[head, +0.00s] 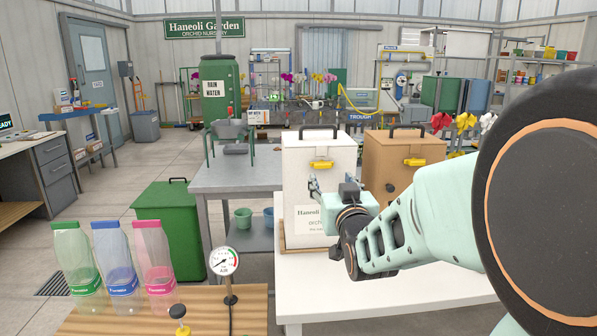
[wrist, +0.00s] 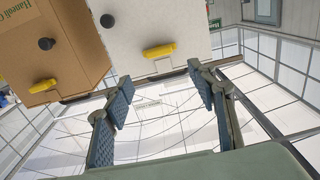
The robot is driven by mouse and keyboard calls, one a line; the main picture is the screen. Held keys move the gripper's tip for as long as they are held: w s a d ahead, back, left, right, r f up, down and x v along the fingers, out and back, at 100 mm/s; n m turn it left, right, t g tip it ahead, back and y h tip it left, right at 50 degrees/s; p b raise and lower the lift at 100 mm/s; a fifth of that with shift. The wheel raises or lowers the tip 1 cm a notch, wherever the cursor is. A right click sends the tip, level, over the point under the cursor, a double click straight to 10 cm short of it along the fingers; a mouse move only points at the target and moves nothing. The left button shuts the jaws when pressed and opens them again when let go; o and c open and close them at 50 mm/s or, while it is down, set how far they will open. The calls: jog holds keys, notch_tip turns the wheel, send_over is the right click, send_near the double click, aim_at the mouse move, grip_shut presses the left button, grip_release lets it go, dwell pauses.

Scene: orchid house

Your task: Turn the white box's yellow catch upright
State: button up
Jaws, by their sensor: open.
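The white box (head: 303,160) stands upright on a white table, with a black handle on top. Its yellow catch (head: 320,165) lies level across the upper front. My gripper (head: 316,186) is in front of the box, a little below the catch, and partly hides the front. In the wrist view, tilted and upside down, the white box (wrist: 190,22) fills the top and the catch (wrist: 160,51) lies crosswise beyond my fingertips. My gripper (wrist: 160,88) is open with nothing between its fingers; they look apart from the catch.
A brown box (head: 380,155) with its own level yellow catch (head: 415,162) stands close on the right. The white table (head: 400,290) has bare room in front. A grey bench (head: 235,178) is at left. Bottles (head: 118,265) and an air gauge (head: 223,262) stand front left.

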aim_at(323, 165)
jog(key=w+p, duration=0.1)
jog(key=w, duration=0.9)
jog(key=shift+a, duration=0.1)
jog(key=shift+c, duration=0.4)
jog(key=c, duration=1.1)
